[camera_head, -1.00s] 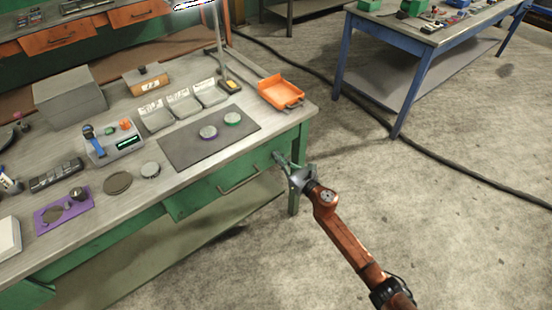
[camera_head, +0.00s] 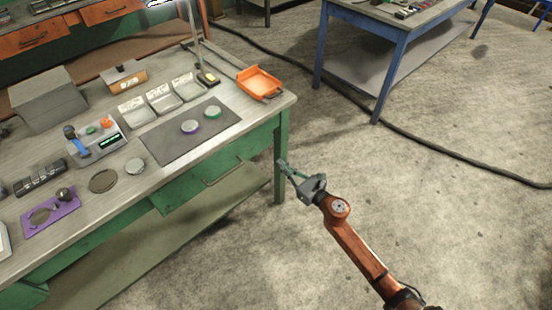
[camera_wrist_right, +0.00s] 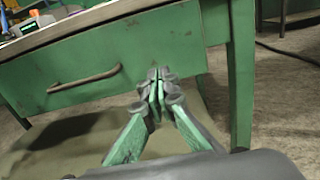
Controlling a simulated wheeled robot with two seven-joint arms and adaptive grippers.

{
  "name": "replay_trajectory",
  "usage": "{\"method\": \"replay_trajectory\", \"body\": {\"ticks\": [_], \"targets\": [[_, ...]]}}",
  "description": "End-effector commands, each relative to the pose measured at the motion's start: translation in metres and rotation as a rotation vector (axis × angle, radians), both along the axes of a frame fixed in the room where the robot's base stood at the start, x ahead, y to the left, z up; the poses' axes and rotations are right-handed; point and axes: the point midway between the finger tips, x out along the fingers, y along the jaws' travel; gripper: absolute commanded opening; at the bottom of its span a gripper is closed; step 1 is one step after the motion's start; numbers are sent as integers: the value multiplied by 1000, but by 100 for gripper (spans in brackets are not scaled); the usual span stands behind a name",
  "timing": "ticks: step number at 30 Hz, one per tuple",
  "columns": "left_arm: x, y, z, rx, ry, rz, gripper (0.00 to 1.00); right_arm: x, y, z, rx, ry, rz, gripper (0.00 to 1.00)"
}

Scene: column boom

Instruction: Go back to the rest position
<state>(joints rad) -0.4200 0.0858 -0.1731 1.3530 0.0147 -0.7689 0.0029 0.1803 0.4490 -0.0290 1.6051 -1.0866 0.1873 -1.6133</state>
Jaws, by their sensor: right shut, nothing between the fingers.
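My right gripper (camera_head: 283,167) is in front of the right end of the green workbench (camera_head: 283,150), beside its front right leg and below the level of the top. In the right wrist view the fingertips (camera_wrist_right: 158,92) are together with nothing between them, in front of the green drawer (camera_wrist_right: 130,60) and its handle (camera_wrist_right: 85,83). Whether they touch the drawer front cannot be told there; in the head view they appear off to the right of the drawer. My left gripper is in neither view.
The bench top holds a dark mat (camera_head: 190,132) with two round pieces, an orange tray (camera_head: 259,82), a scale (camera_head: 108,142), several small bins (camera_head: 160,97) and a grey box (camera_head: 47,97). A blue table (camera_head: 400,50) stands behind. A black cable (camera_head: 440,145) crosses the open floor.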

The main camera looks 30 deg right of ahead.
Motion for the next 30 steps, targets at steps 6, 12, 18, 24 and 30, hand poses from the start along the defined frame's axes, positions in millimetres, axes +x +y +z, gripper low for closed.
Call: {"method": "replay_trajectory", "body": {"ticks": [6,12,18,24,30], "targets": [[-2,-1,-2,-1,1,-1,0,-10,-3,0,0,0,0,0],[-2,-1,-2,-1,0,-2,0,-12,-7,-8,32,19,-15,0],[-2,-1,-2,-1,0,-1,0,-37,-46,-86,402,204,-181,0],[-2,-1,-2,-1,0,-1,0,-101,-90,-209,927,430,-484,0],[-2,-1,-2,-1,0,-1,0,-191,-111,-323,1362,574,-822,0]]}}
